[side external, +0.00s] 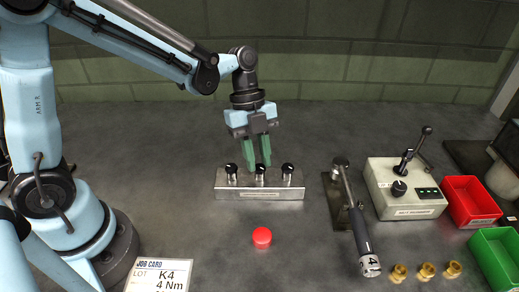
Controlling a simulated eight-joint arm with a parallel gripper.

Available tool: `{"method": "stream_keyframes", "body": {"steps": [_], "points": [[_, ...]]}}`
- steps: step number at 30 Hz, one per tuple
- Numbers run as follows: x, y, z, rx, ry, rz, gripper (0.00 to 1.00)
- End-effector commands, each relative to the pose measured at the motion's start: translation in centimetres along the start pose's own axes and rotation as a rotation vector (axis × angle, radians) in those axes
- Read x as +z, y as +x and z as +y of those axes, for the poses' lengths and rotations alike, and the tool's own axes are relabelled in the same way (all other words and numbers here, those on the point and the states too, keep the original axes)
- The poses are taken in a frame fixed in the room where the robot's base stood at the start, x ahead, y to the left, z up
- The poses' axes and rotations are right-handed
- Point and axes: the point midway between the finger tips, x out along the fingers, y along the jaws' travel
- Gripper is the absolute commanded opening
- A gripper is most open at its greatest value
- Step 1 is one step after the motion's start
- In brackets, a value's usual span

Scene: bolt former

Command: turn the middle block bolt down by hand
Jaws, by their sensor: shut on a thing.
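A low metal block (228,190) stands on the grey bench below my arm. Three dark-headed bolts stand in a row along its top: a left bolt (231,171), a middle bolt (260,170) and a right bolt (288,170). My gripper (259,163) points straight down over the middle bolt, with its green fingers shut at the bolt's head. The fingers hide part of the head. I cannot tell how deep each bolt sits.
A red button (262,237) is in front of the block. To the right are a torque wrench (360,225) on a stand, a beige tester box (405,195), a red bin (470,200), a green bin (497,250) and brass pieces (425,270). A job card (160,275) lies front left.

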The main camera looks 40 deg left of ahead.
Motion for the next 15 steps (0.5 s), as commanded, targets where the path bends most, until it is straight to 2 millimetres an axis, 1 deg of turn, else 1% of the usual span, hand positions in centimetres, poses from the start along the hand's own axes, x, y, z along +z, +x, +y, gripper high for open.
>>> {"method": "stream_keyframes", "body": {"steps": [7,15], "points": [[-0.03,-0.06,-0.09,0.021,0.051,0.000,0.00],[-0.03,-0.06,-0.09,0.024,0.058,0.000,0.00]]}}
